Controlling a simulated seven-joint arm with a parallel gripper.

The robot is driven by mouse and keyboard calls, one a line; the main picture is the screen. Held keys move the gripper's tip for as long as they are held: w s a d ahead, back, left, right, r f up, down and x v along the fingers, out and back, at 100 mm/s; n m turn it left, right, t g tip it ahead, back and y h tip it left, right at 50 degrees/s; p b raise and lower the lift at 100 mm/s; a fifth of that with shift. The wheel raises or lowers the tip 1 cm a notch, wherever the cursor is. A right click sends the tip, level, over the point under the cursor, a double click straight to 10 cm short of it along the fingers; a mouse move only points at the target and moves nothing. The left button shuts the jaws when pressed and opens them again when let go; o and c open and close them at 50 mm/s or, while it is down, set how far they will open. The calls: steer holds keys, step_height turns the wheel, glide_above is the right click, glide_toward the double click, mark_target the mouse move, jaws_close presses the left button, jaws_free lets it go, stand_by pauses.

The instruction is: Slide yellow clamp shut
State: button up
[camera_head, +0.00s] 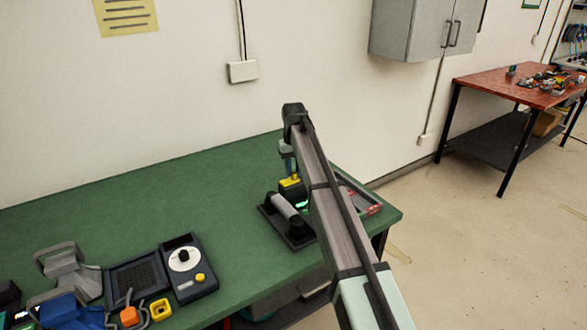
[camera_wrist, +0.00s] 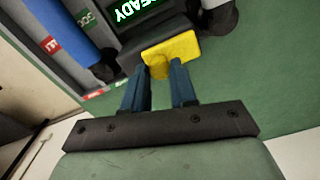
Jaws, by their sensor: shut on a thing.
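The yellow clamp (camera_head: 290,182) is at the back edge of a dark device near the right end of the green table. In the wrist view the yellow clamp (camera_wrist: 182,48) is a wide block with a rounded knob on its near side. My gripper (camera_wrist: 160,75) has its two blue-grey fingers on either side of that knob and is shut on it. In the head view my gripper (camera_head: 288,168) is above the clamp, partly hidden by my arm. A lit green display reading READY (camera_wrist: 138,10) is beside the clamp. Whether the clamp is fully closed cannot be told.
A grey cylinder (camera_head: 285,208) lies on the device's dark base. A tray with red-marked parts (camera_head: 366,203) is to the right, partly behind my arm. A dial unit (camera_head: 187,268) and several loose parts are at front left. The green table (camera_head: 150,200) is clear between.

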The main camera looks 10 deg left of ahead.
jaws_close()
steer(key=shift+s+a, duration=1.95)
steer(key=shift+a, duration=0.05)
steer(key=o, duration=0.9)
jaws_free()
steer(key=shift+r, duration=0.1)
step_height(320, 180, up, 14)
steer(key=shift+f, duration=0.2)
